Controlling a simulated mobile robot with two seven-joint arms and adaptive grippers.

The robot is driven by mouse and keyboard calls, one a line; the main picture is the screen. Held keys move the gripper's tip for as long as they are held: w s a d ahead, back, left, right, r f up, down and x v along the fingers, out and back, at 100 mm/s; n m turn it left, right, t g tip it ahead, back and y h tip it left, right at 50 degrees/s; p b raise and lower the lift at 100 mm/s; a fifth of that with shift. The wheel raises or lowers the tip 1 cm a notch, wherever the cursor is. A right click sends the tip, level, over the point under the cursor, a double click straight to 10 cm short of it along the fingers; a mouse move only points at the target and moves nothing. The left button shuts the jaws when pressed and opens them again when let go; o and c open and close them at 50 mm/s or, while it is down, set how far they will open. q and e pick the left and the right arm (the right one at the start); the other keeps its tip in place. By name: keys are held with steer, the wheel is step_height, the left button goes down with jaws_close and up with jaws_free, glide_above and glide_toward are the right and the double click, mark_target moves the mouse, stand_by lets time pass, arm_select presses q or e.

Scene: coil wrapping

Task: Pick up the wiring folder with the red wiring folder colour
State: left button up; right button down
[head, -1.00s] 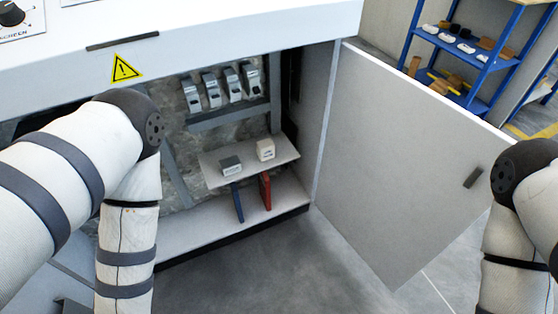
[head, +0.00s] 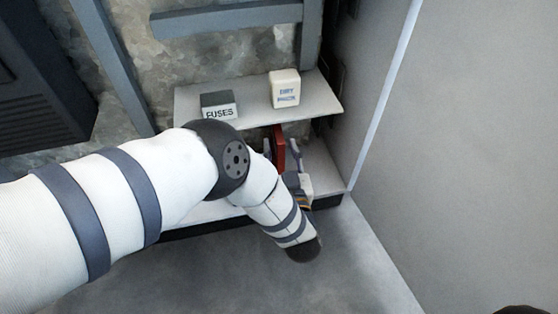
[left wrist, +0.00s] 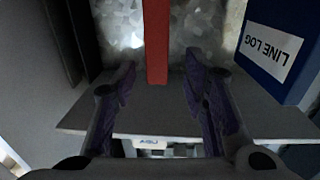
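The red wiring folder (head: 279,143) stands upright, edge on, under the small shelf inside the cabinet. In the left wrist view the red folder (left wrist: 157,40) runs down from the top edge between my fingers. My left gripper (left wrist: 160,66) is open, one finger on each side of the folder, with gaps on both sides. In the head view my left gripper (head: 282,152) is at the folder's front, partly covered by my arm. A blue folder labelled LINE LOG (left wrist: 287,28) stands to the right in the wrist view; my arm hides it in the head view. My right gripper is out of view.
The small shelf (head: 255,110) above carries a dark FUSES box (head: 218,105) and a white DRY PACK box (head: 285,88). The open cabinet door (head: 460,140) stands on the right. The floor (head: 330,275) in front is clear.

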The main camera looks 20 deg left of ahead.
mark_target(277, 131)
arm_select(q)
steer(key=b+x, duration=0.1)
steer(key=x, duration=0.1)
steer(key=b+x, duration=0.1)
steer(key=x, duration=0.3)
steer(key=shift+w+a+f+b, duration=0.1)
steer(key=shift+w+f+b, duration=0.2)
steer(key=shift+w+b, duration=0.1)
steer(key=shift+w+r, duration=0.1)
jaws_close()
